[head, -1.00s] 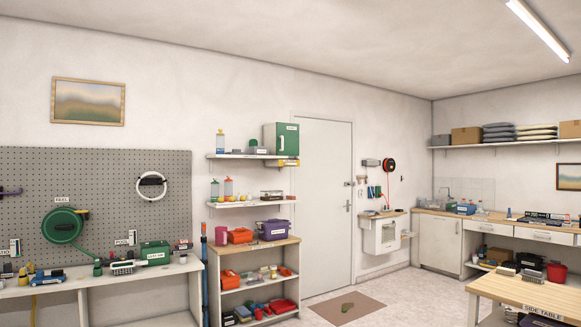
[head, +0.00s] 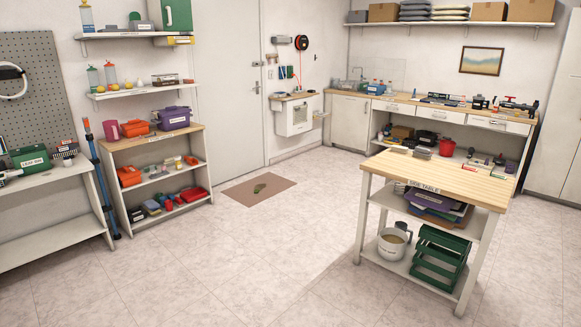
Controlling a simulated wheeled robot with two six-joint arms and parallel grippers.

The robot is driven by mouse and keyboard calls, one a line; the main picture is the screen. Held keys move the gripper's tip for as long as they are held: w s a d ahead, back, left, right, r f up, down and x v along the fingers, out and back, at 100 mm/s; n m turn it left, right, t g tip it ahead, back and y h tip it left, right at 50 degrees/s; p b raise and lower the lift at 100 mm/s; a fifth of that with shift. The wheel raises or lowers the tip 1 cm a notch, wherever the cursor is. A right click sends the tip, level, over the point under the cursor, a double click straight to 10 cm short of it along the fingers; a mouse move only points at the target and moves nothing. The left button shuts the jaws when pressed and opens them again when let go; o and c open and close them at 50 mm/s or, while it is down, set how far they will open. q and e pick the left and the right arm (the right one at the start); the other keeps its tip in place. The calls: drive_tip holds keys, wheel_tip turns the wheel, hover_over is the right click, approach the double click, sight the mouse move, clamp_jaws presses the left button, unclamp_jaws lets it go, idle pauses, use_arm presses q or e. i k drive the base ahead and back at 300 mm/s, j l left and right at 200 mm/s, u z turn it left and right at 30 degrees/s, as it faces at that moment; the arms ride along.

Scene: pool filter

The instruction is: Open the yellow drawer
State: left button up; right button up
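A small yellow box-like thing (head: 181,41) shows at the right end of the upper wall shelf, under the green cabinet (head: 177,14). It is too small to tell whether it is the yellow drawer, or whether it is open or shut. The drawers under the far workbench (head: 440,116) have white fronts and look shut. Neither of my grippers is in view.
A low shelf unit (head: 158,142) stands at the left. A doormat (head: 258,189) lies by the door. The middle floor is clear.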

sight(176, 41)
drive_tip(key=i+u, duration=0.1)
drive_tip(key=i, duration=0.4)
drive_tip(key=i+l+u, duration=0.1)
drive_tip(key=i, duration=0.35)
drive_tip(key=i+l, duration=0.15)
drive_tip(key=i, duration=0.35)
drive_tip(key=i+l+u, duration=0.15)
drive_tip(key=i, duration=0.3)
drive_tip(key=i+l+u, duration=0.1)
drive_tip(key=i, duration=0.4)
drive_tip(key=i+j, duration=0.15)
drive_tip(key=i, duration=1)
drive_tip(key=i+j+u, duration=0.15)
drive_tip(key=i, duration=1)
